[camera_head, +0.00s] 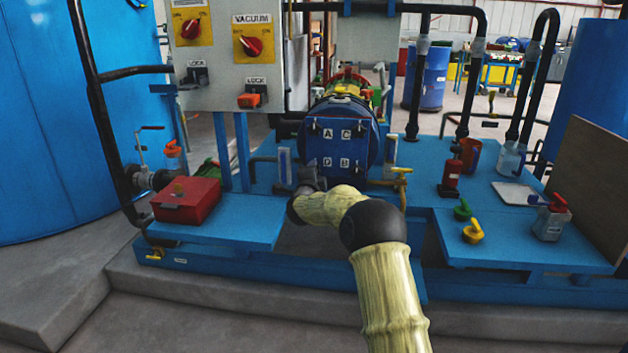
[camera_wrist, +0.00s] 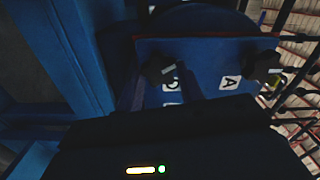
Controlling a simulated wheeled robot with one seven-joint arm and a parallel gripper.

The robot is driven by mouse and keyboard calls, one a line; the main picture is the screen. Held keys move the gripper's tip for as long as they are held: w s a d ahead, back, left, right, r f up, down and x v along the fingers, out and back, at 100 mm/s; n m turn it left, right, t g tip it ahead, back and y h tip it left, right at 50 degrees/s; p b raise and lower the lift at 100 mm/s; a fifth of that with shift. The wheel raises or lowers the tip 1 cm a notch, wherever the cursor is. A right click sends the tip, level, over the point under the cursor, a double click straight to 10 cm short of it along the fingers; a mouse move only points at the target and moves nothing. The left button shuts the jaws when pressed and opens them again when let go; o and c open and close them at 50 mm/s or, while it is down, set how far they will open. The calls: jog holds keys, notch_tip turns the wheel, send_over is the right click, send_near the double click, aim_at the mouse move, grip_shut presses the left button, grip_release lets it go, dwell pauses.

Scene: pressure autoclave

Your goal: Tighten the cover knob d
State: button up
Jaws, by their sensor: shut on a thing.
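In the wrist view the cover (camera_wrist: 205,55) appears turned, with label D (camera_wrist: 172,87) and label A (camera_wrist: 231,83). A dark knob (camera_wrist: 267,65) stands near label A. The fingertips and their contact are too dark to make out.
A grey control panel (camera_head: 228,70) with red knobs stands at upper left. A red box (camera_head: 186,201) sits on the blue bench left of my arm. A brass valve (camera_head: 402,172) and pipe stand right of the cover.

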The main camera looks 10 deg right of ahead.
jog(key=m+b, duration=0.1)
jog(key=m, duration=0.1)
jog(key=m+b, duration=0.1)
jog(key=m, duration=0.1)
jog(key=m+b, duration=0.1)
jog(key=b, duration=0.1)
jog(key=shift+f+m, duration=0.25)
jog(key=shift+m, duration=0.15)
jog(key=o, duration=1)
jog(key=shift+r, duration=0.1)
jog(key=p+v, duration=0.3)
jog(key=v, duration=1.4)
jog(key=shift+s+p, duration=0.2)
jog(key=shift+p, duration=0.2)
